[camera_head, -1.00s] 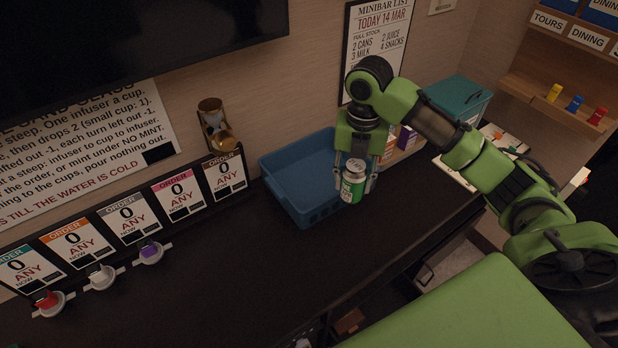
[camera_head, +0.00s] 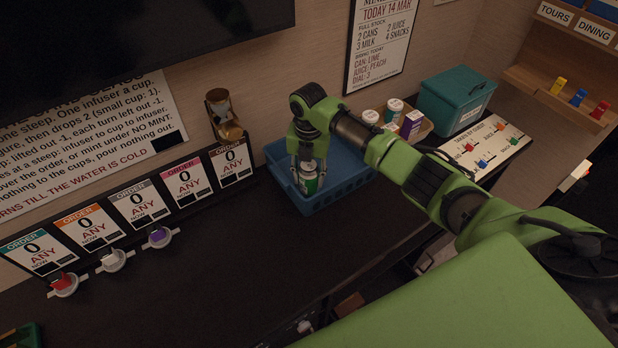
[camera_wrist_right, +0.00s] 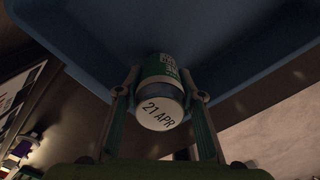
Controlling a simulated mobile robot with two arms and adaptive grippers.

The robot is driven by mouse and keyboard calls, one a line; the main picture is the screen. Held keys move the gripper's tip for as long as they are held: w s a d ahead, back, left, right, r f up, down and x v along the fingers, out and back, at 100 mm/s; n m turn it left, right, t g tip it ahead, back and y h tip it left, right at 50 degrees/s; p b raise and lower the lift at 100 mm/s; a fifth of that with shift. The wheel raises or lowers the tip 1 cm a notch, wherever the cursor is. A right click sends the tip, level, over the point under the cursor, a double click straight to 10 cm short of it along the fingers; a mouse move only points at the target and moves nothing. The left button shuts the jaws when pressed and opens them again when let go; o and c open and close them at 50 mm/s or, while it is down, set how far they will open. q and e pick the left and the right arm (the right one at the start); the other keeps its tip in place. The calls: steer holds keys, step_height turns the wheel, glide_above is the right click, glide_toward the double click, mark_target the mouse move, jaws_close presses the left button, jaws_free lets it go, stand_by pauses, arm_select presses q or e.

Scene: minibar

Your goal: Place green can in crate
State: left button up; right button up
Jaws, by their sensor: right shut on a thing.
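The blue crate (camera_head: 345,178) stands on the dark counter near the wall. My right gripper (camera_head: 307,170) is shut on the green can (camera_head: 309,184) and holds it upright at the left part of the crate. In the head view the can overlaps the crate's left and front edge, and I cannot tell whether it touches the floor of the crate. In the right wrist view the can (camera_wrist_right: 162,95) sits between both fingers, its pale end marked "21 APR" facing the camera, with the blue crate (camera_wrist_right: 245,55) behind it. My left gripper is not in view.
Right of the crate, a tray holds several white-lidded containers (camera_head: 394,108) and a purple box (camera_head: 411,124). A teal bin (camera_head: 455,97) and a board with coloured pegs (camera_head: 484,142) are farther right. An hourglass (camera_head: 222,112) and order cards (camera_head: 137,207) stand left.

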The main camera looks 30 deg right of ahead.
steer(key=shift+f, duration=0.6)
steer(key=shift+f, duration=0.1)
steer(key=o, duration=1.3)
steer(key=shift+f, duration=0.1)
steer(key=shift+c, duration=0.2)
step_height(320, 180, up, 12)
steer(key=shift+r+b, duration=0.2)
steer(key=shift+b, duration=0.45)
steer(key=shift+f, duration=0.1)
